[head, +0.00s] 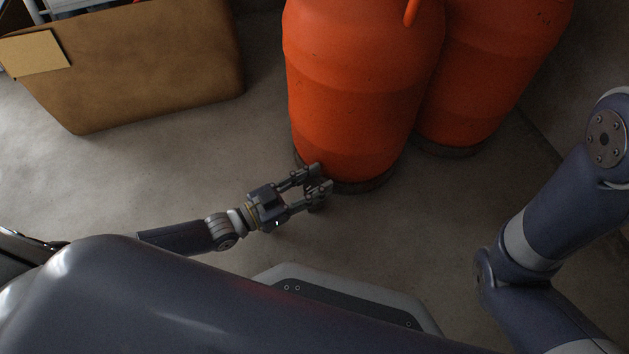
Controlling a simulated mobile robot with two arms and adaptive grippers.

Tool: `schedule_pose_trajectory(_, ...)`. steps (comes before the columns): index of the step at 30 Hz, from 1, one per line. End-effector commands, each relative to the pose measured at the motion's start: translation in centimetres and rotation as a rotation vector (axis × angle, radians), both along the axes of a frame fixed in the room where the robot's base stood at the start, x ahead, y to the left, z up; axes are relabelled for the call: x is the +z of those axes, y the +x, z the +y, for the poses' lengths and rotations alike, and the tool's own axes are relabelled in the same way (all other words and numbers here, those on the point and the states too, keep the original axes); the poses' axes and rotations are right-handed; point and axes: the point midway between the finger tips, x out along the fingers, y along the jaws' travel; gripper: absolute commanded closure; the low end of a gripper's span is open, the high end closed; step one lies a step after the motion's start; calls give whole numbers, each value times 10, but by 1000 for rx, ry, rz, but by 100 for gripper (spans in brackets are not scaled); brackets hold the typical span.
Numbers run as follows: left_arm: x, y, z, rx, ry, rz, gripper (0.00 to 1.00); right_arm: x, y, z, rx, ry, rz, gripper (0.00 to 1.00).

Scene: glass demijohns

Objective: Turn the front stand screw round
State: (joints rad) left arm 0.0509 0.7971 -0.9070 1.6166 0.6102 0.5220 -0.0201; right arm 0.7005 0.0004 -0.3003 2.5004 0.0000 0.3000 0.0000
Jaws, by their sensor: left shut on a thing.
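A large orange vessel (355,90) stands upright on a dark round base (372,185) at top centre of the head view. My left gripper (321,180) is low at the front left of that base. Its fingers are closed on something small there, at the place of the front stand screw. The screw itself is too small and too covered by the fingers to make out. My right arm shows at the right, but its gripper is out of view.
A second orange vessel (490,70) on a dark base stands close behind and to the right of the first. A brown box (150,65) with things in it stands at the upper left. The grey floor (130,175) between the box and my left arm is clear.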

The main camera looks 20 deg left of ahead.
Motion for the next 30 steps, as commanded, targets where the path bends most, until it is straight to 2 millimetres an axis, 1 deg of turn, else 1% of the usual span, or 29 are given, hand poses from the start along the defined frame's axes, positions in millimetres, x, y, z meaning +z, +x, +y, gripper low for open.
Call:
schedule_pose_trajectory(21, -2, 0, 0, -672, 7, 1, 89, -4, 1, 0, -1, 0, 1, 60)
schedule_pose_trajectory(30, -1, -2, -1, -901, 2, 3, 89, -5, 1, 0, -1, 0, 1, 60)
